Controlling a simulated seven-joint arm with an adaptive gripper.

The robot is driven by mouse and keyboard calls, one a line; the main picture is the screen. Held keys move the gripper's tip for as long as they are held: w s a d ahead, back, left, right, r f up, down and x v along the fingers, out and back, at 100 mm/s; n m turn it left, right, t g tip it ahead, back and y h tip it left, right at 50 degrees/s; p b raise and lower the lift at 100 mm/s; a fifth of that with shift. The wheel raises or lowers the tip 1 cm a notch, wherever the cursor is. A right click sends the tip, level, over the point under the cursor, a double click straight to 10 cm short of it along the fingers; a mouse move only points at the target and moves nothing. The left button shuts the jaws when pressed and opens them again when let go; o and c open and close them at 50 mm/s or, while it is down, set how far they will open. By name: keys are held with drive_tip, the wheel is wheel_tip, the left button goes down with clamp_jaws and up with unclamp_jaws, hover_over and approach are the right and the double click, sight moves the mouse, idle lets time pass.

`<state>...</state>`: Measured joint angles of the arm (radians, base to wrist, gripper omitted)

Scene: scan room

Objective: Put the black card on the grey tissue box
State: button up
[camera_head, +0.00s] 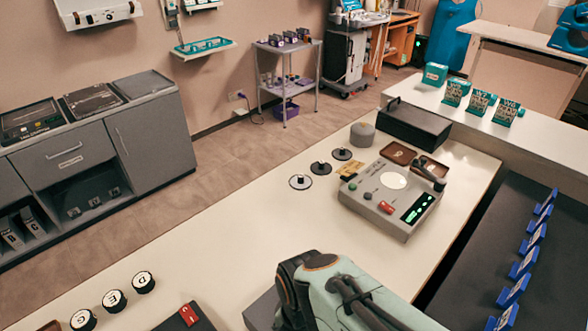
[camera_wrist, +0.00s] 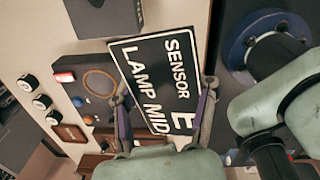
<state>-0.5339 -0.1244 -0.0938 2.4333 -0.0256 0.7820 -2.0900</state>
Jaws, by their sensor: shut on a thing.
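The black card (camera_wrist: 158,75) has white lettering reading SENSOR, LAMP MID and a large E. It is tilted in the wrist view, and my gripper (camera_wrist: 165,108) is shut on it, one finger at each side. In the head view my arm shows at the bottom, but the fingers and the card are hidden. I cannot pick out the grey tissue box with certainty in either view.
A grey control device (camera_head: 392,195) with a round white dial stands on the cream counter (camera_head: 250,230). A dark box (camera_head: 415,127) and a small grey rounded object (camera_head: 362,134) stand behind it. Lettered knobs (camera_head: 114,300) sit at the lower left. The counter's middle-left is clear.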

drive_tip(key=d, duration=0.1)
drive_tip(key=d+r+m, duration=0.1)
drive_tip(key=d+r, duration=0.1)
drive_tip(key=shift+w+d+m, duration=0.1)
drive_tip(key=shift+w+m, duration=0.3)
drive_tip(key=shift+w+d, duration=0.25)
drive_tip(key=w+a+f, duration=0.1)
drive_tip(key=w+f, duration=0.2)
drive_tip(key=w, duration=0.1)
drive_tip(key=w+a+f, duration=0.1)
drive_tip(key=w+f, duration=0.1)
drive_tip(key=w, duration=0.2)
drive_tip(key=w+a+f, duration=0.1)
drive_tip(key=w+f, duration=0.2)
drive_tip(key=w, duration=0.1)
drive_tip(key=shift+w+a+f, duration=0.2)
drive_tip(key=shift+f, duration=0.15)
drive_tip(key=shift+w+f, duration=0.2)
drive_tip(key=shift+f, duration=0.05)
drive_tip(key=shift+w+a+f, duration=0.1)
drive_tip(key=shift+w+f, duration=0.05)
drive_tip(key=shift+f, duration=0.75)
drive_tip(key=shift+w+a+f, duration=0.1)
drive_tip(key=shift+f, duration=0.8)
drive_tip(key=shift+f, duration=0.15)
drive_tip(key=o, duration=1.3)
